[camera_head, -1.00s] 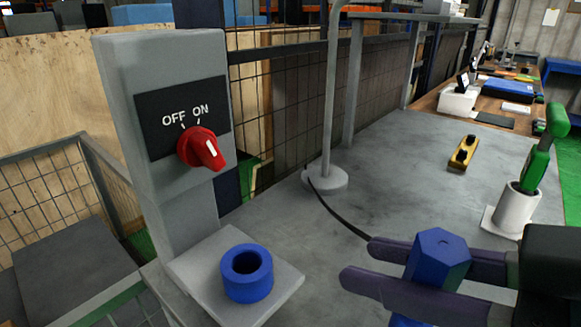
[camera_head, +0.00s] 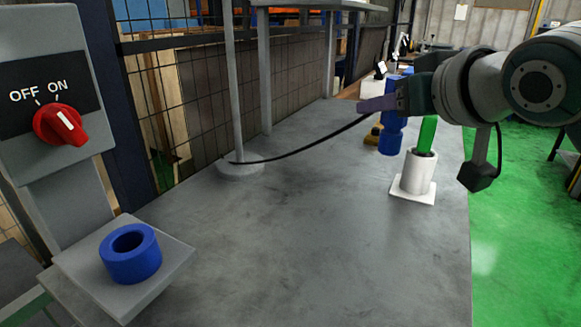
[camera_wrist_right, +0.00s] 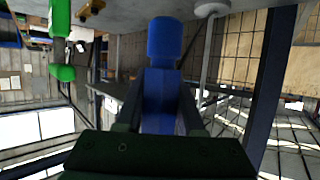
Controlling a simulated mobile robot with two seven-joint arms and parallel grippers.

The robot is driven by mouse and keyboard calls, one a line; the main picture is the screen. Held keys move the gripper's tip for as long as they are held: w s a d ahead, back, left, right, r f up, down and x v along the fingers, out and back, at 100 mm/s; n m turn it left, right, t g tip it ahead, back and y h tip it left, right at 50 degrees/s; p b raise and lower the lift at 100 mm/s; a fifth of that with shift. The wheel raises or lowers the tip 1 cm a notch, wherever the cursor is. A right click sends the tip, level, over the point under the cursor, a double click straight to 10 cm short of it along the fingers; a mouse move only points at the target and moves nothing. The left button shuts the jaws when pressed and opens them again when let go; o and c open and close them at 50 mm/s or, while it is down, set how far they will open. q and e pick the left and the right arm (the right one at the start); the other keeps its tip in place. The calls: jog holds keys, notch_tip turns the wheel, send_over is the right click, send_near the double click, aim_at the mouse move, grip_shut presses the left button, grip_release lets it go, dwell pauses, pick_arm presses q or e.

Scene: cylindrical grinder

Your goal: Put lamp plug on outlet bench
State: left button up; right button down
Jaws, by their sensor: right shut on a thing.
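The blue plug (camera_head: 392,137) is held upright in my right gripper (camera_head: 383,104), above the far right part of the grey bench (camera_head: 300,240). A black cable (camera_head: 312,148) runs from the lamp base (camera_head: 240,170) to the gripper. In the right wrist view the blue plug (camera_wrist_right: 165,42) sticks out from between the fingers of my right gripper (camera_wrist_right: 160,92). A blue ring-shaped socket (camera_head: 131,253) sits on a grey plate at the lower left, well apart from the plug. My left gripper is not in view.
A switch box with a red knob (camera_head: 60,124) stands at the left, behind the socket. A white holder (camera_head: 415,172) with a green-handled tool (camera_head: 427,134) stands just right of the plug. A yellow block (camera_head: 373,136) is partly hidden behind the plug. The middle of the bench is clear.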

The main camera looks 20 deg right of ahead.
notch_tip(320, 180, down, 14)
jog(key=b, duration=0.3)
jog(key=shift+a+f+b, duration=0.1)
jog(key=shift+a+b, duration=0.05)
jog(key=shift+b, duration=0.15)
jog(key=shift+f+b, duration=0.65)
jog(key=shift+f, duration=1.3)
